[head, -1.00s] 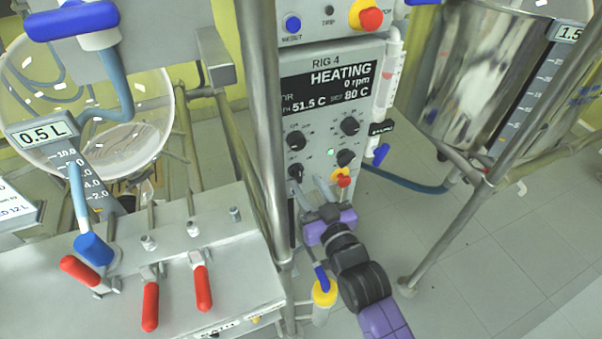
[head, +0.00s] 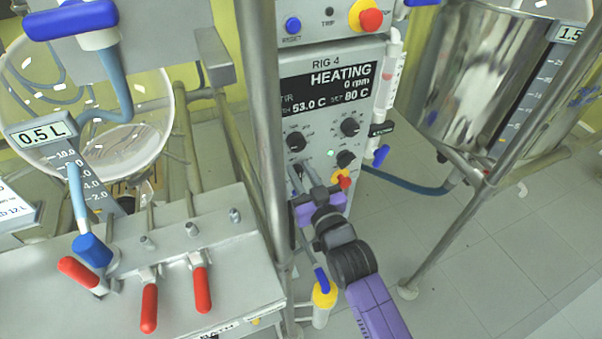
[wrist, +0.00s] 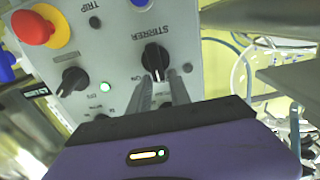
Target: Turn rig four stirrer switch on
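The rig four panel (head: 320,118) stands in the middle of the head view, its display reading HEATING, 0 rpm, 53.0 C, set 80 C. My gripper (head: 307,178) is at the panel's lower left and hides that knob in the head view. In the wrist view, my gripper (wrist: 161,78) is open, with its two fingers apart at the knob's near end. Whether they touch it is unclear.
A red stop button (head: 370,19) is at the panel's upper right. A metal post (head: 262,130) stands close on the left. Open floor lies to the right.

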